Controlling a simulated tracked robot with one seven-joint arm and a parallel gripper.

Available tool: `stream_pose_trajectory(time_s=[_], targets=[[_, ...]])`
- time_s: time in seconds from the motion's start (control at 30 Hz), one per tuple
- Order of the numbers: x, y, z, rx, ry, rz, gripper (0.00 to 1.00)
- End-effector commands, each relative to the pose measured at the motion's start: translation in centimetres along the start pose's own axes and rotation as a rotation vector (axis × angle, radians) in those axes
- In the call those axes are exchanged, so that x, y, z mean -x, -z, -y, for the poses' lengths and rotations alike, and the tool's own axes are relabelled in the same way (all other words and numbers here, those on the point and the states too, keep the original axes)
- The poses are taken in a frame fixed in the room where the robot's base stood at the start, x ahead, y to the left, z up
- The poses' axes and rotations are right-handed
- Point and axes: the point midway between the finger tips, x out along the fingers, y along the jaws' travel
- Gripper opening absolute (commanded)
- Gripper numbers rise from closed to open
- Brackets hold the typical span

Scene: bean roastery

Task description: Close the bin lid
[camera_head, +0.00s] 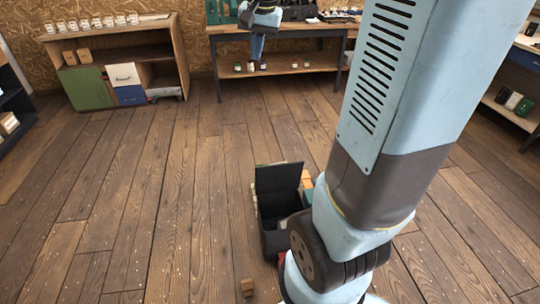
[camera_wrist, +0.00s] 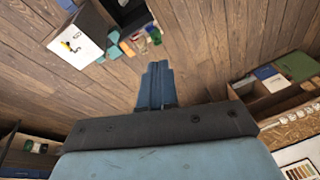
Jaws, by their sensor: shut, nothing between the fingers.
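The dark bin (camera_head: 272,238) stands on the plank floor near the middle front of the head view. Its lid (camera_head: 279,178) is open and stands about upright at the bin's far side. Something pale shows inside the bin. My gripper (camera_head: 257,60) is far above and beyond the bin in the picture, in front of the back table, fingers pointing down. In the wrist view its blue fingers (camera_wrist: 154,66) are together and hold nothing. A dark shape at the top edge of the wrist view is cut off, and I cannot tell whether it is the bin.
My arm covers the right of the bin. Boxes sit beside it, and a small brown block (camera_head: 247,287) lies in front. A low shelf (camera_head: 120,65) stands back left and a table (camera_head: 290,28) at the back. The floor left of the bin is mostly clear.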

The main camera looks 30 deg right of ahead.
Motion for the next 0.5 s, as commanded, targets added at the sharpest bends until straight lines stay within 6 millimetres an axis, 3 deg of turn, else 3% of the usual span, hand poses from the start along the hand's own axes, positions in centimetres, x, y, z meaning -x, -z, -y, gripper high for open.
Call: stream_pose_trajectory(time_s=[0.5], targets=[[-10.7, 11.7, 1.2, -0.358, -0.088, 0.100, 0.00]])
